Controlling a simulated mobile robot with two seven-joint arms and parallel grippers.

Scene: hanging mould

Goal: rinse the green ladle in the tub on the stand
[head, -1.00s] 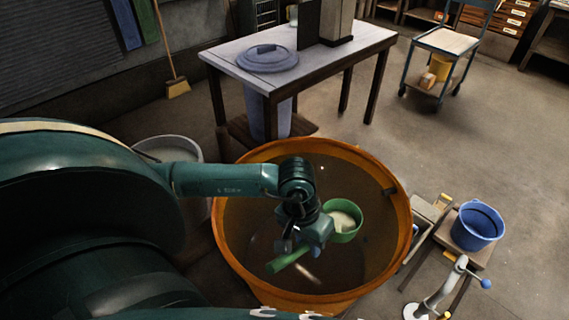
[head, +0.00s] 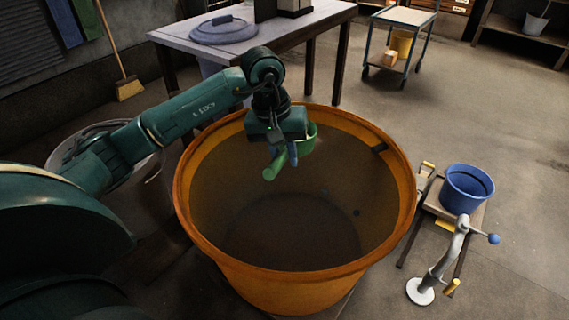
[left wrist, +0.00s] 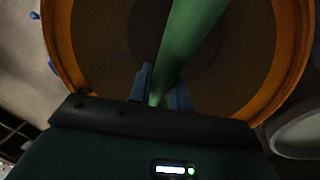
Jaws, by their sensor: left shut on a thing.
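My left gripper (head: 281,156) is shut on the handle of the green ladle (head: 273,172). It holds the ladle over the far part of the large orange vat. The ladle's green bowl shows just behind the gripper, mostly hidden, and its contents cannot be seen. In the left wrist view the green handle (left wrist: 192,35) runs up from between the blue-grey fingers (left wrist: 158,90). The blue tub (head: 467,188) sits on a low wooden stand (head: 437,207) to the right of the vat, apart from the ladle. My right gripper is not in view.
The orange vat (head: 184,205) fills the middle. A grey post with a blue knob (head: 493,239) stands in front of the stand. A table (head: 300,32) with a round lid (head: 222,30) is behind. A trolley (head: 403,16) stands farther back. Floor right of the stand is clear.

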